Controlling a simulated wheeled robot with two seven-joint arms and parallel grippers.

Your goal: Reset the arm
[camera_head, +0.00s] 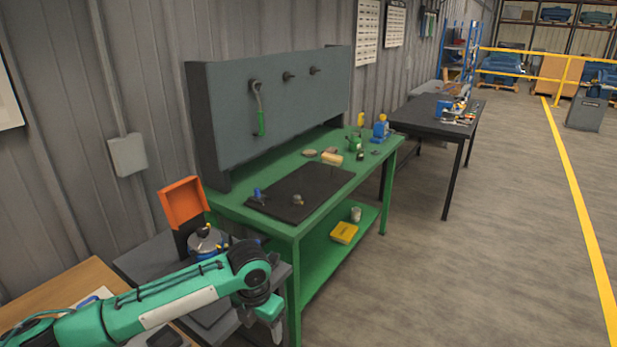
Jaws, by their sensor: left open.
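My left arm, green with dark joints, comes in from the lower left. Its wrist bends downward, and my left gripper (274,328) hangs near the bottom edge, in front of the green workbench's near left leg. The fingers are small and partly cut off from clear view; no object shows between them. My right gripper is not in view.
The green workbench (228,208) carries a black mat (318,187) with small parts and has a grey back panel (225,115). An orange bin (182,203) stands left of it. A dark table (425,112) stands beyond. Open floor (480,270) lies to the right.

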